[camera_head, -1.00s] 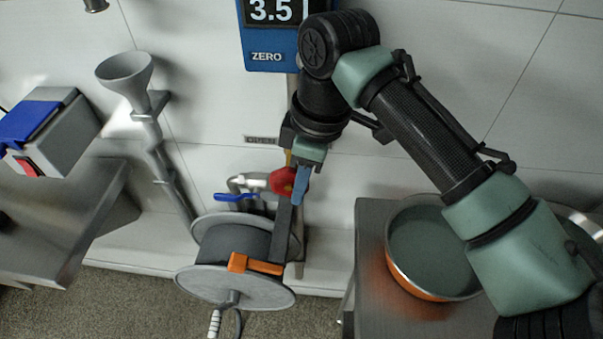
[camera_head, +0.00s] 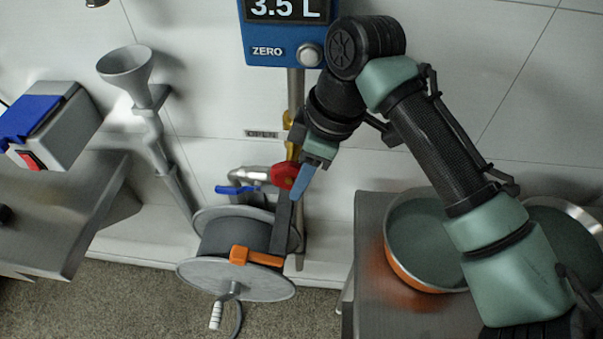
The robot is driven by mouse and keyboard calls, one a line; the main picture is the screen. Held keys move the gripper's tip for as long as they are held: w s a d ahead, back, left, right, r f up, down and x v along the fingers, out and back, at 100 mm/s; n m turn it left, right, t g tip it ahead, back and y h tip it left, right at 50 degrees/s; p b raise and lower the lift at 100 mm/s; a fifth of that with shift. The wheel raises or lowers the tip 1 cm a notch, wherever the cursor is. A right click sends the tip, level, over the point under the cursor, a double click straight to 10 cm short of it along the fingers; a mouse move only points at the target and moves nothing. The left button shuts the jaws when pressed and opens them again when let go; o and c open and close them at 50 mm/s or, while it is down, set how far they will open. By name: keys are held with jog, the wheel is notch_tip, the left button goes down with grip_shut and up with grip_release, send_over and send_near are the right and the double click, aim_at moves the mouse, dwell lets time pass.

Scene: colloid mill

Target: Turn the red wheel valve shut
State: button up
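The red wheel valve (camera_head: 284,175) sits on a silver pipe fitting at the wall, beside the upright post below the blue display. Its right side is partly covered by my gripper (camera_head: 303,185). My gripper points down and to the left, with its blue fingertip overlapping the wheel's right edge in this view. Only one finger shows clearly, so its opening is hidden. I cannot tell whether the finger touches the wheel.
A blue lever (camera_head: 235,190) is left of the wheel. A hose reel (camera_head: 237,277) with an orange bracket stands just below. A blue display (camera_head: 290,30) reads 3.5 L above. An orange pan (camera_head: 403,272) rests on the steel bench at right.

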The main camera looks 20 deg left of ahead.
jog(key=s+v, duration=0.1)
jog(key=v, duration=1.1)
jog(key=shift+w+r, duration=0.45)
jog(key=shift+w, duration=0.05)
